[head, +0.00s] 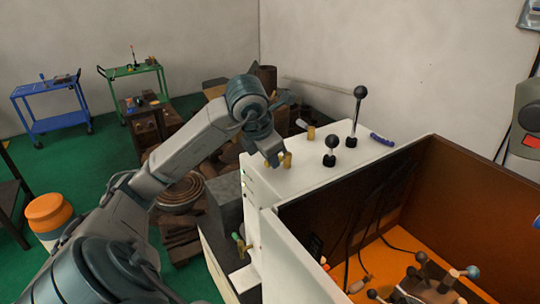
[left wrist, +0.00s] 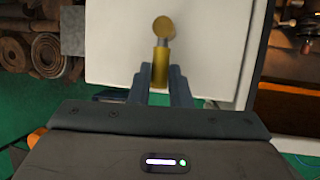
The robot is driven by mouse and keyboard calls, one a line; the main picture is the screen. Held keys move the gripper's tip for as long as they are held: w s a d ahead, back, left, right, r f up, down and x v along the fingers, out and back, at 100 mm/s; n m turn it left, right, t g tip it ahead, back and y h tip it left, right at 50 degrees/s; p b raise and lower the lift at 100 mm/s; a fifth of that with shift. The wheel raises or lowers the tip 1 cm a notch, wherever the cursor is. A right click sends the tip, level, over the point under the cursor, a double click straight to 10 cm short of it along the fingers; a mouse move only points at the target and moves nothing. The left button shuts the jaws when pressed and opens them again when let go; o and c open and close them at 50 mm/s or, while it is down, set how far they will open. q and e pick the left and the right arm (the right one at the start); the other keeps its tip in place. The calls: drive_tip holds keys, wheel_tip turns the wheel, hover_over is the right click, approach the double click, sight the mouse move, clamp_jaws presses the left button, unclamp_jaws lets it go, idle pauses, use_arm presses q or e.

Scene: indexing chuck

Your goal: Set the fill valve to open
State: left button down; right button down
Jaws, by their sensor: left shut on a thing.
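A white cabinet (head: 336,176) carries several small brass fittings and black-knobbed levers. My left gripper (head: 277,161) is at the near left part of its top, beside a brass fitting (head: 288,159). In the left wrist view the left gripper (left wrist: 160,82) is shut on an upright brass piece (left wrist: 160,65), with a round brass end (left wrist: 163,27) beyond it. Another brass fitting (head: 311,132) stands farther back. A brass valve with a green handle (head: 240,244) sits low on the cabinet's left side. No label shows which is the fill valve. My right gripper is out of view.
Two black ball-knob levers, one short (head: 331,146) and one tall (head: 359,100), stand on the cabinet top. A blue-handled item (head: 382,139) lies at its back right. An open orange-floored enclosure (head: 400,238) with cables adjoins it on the right.

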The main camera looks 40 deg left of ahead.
use_arm(q)
drive_tip(key=c, duration=1.3)
unclamp_jaws()
drive_tip(key=shift+c, duration=0.2)
drive_tip(key=shift+r, duration=0.3)
drive_tip(key=p+v, duration=0.3)
drive_tip(key=v, duration=0.7)
drive_tip(key=shift+s+p, duration=0.2)
drive_tip(key=shift+p, duration=0.1)
